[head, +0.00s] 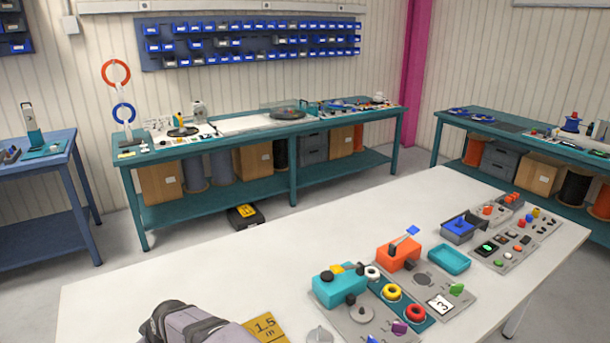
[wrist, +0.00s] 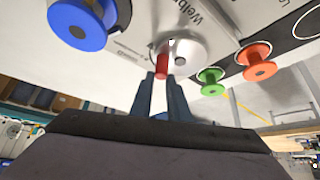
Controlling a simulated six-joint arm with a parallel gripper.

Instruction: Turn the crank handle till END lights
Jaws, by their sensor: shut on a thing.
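In the wrist view, a round silver crank disc (wrist: 186,47) sits on a pale panel (wrist: 150,22) with partly readable lettering. A short red crank handle (wrist: 162,66) stands near the disc's edge. My gripper (wrist: 163,78) is shut on this handle, with one dark finger on each side of it. The fingers hide part of the handle. I cannot make out an END light in either view. The head view does not show the crank or my fingers clearly.
A blue reel (wrist: 78,24) stands left of the crank in the wrist view. A green spool (wrist: 211,82) and an orange-red spool (wrist: 257,62) stand to its right. The head view shows a white table (head: 150,290) with several control boxes and panels at its right.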

